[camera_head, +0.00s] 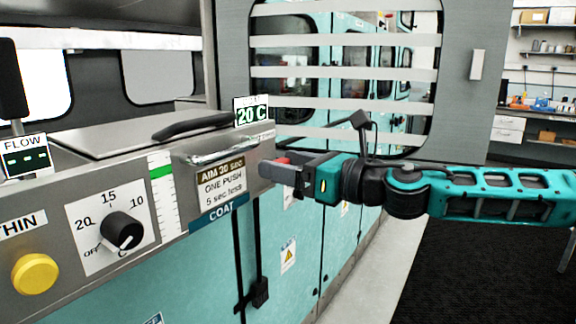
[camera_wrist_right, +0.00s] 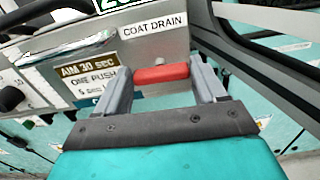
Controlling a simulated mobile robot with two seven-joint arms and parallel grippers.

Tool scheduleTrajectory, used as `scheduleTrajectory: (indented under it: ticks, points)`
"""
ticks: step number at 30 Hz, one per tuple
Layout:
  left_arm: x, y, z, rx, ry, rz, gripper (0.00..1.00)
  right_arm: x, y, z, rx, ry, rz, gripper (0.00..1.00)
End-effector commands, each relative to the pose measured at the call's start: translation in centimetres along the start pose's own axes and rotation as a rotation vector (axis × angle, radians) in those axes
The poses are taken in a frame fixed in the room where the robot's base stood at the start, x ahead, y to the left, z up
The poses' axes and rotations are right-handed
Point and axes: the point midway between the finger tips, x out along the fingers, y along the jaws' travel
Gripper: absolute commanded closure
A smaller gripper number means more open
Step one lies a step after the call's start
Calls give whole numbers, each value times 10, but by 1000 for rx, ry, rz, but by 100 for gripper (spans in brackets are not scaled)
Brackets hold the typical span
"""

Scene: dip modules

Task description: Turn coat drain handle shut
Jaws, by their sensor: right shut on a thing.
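The coat drain handle is a red bar (camera_wrist_right: 162,73) on the steel panel, below the "COAT DRAIN" label (camera_wrist_right: 154,25) in the right wrist view. It lies roughly level across the gap between my right gripper's fingers. In the head view a small piece of the red handle (camera_head: 283,160) shows at the panel's right end. My right gripper (camera_head: 284,175) reaches in from the right and is shut on the handle. It also shows in the right wrist view (camera_wrist_right: 163,78), with one grey finger at each end of the bar. My left gripper is not in view.
A black dial (camera_head: 122,230) and a yellow button (camera_head: 36,274) sit on the panel to the left. A black lid handle (camera_head: 193,126) and a "20 C" display (camera_head: 251,112) are above. A slatted window (camera_head: 345,72) stands behind. Dark floor matting (camera_head: 480,265) lies clear at right.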

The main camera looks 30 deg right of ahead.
Motion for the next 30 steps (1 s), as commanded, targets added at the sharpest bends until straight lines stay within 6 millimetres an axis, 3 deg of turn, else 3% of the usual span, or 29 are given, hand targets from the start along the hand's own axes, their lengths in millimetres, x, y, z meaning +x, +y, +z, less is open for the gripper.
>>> scheduleTrajectory:
  ticks: [8, 30]
  points:
    - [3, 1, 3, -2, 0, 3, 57, 0, -1, 0, 155, -2, 0, 60]
    - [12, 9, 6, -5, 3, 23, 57, 0, -4, -2, 851, -2, 0, 60]
